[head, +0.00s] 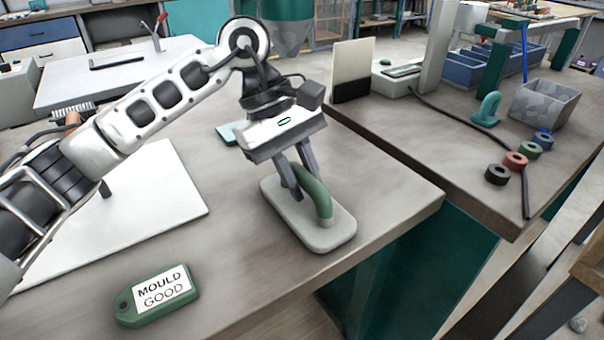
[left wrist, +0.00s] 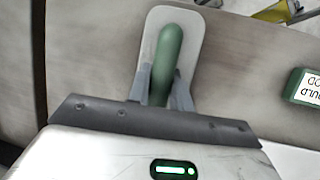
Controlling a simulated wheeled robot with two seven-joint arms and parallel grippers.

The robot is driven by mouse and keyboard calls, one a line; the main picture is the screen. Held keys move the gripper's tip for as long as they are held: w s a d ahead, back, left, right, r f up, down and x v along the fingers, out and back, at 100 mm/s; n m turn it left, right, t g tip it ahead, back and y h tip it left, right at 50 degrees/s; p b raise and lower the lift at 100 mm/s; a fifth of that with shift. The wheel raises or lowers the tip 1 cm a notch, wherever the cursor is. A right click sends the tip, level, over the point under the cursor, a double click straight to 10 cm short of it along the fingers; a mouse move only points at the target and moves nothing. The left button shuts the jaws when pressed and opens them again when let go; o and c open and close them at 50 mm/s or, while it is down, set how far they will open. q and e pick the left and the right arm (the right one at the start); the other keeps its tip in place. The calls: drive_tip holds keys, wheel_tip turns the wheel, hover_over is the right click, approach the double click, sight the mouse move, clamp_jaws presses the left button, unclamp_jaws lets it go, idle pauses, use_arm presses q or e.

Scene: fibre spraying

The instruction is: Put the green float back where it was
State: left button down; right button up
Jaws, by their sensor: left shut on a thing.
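The float has a pale grey, rounded rectangular plate (head: 332,234) and an arched green handle (head: 318,190). In the head view its plate appears flat at the right part of the near table; I cannot tell whether it touches the top. My left gripper (head: 292,190) comes down from above and is shut on the green handle. The left wrist view shows the green handle (left wrist: 167,60) between the two grey fingers, with the plate (left wrist: 192,22) beyond. My right gripper is not in view.
A green "MOULD GOOD" tag (head: 157,295) lies at the table's front. A white board (head: 150,190) lies to the left. Across a corner, the right bench (head: 440,130) holds a grey bin (head: 543,103), several coloured rings, a teal hook-shaped piece (head: 487,108) and a cable.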

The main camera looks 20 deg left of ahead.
use_arm(q)
drive_tip(key=shift+f, duration=0.2)
drive_tip(key=c, duration=1.3)
unclamp_jaws()
drive_tip(key=shift+o, duration=0.2)
drive_tip(key=shift+r, duration=0.15)
drive_tip(key=shift+r, duration=0.25)
drive_tip(key=v, duration=0.7)
drive_tip(key=shift+a, duration=0.15)
